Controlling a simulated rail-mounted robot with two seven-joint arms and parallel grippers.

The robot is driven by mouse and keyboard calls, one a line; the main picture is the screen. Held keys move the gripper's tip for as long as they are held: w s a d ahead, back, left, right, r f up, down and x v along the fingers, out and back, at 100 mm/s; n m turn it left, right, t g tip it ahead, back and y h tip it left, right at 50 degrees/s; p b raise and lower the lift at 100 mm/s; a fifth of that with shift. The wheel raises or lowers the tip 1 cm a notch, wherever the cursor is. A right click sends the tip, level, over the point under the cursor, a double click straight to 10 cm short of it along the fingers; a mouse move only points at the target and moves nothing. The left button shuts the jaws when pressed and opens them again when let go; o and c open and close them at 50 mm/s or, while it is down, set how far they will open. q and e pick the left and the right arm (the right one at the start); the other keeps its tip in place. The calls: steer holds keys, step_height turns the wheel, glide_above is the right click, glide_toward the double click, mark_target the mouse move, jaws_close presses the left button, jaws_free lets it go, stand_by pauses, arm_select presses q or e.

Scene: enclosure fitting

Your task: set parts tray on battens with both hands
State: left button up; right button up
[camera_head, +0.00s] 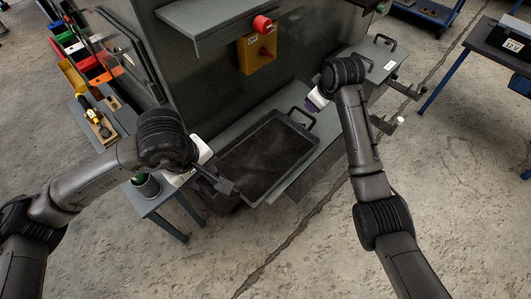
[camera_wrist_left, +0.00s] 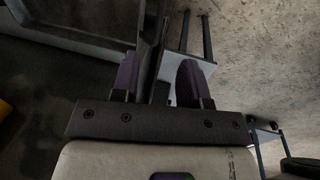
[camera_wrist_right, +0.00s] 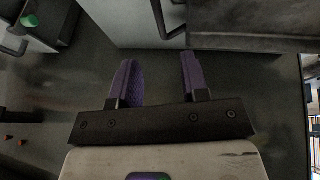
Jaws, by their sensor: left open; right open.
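The dark rectangular parts tray (camera_head: 265,155) lies on a grey ledge, with a bar handle (camera_head: 302,117) at its far right end. My left gripper (camera_head: 224,186) is at the tray's near left end. In the left wrist view its open fingers (camera_wrist_left: 160,80) stand on both sides of a dark upright piece, seemingly the tray's left handle. My right gripper (camera_head: 316,99) is open close to the right handle. In the right wrist view that handle (camera_wrist_right: 168,22) lies just beyond the empty fingers (camera_wrist_right: 157,78). I cannot make out the battens.
A grey cabinet (camera_head: 205,75) with a red knob on a yellow box (camera_head: 257,52) stands behind the tray. Coloured bins (camera_head: 88,50) and tools are at left. Another ledge with handles (camera_head: 385,60) is at right. Open floor (camera_head: 330,240) lies in front.

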mark_target(305, 112)
arm_select(q)
steer(key=f, duration=0.4)
steer(key=w+d+f, duration=0.1)
steer(key=f, duration=0.7)
steer(key=shift+w+d+f, duration=0.4)
arm_select(e)
steer(key=x, duration=1.3)
arm_select(q)
jaws_close()
arm_select(e)
jaws_close()
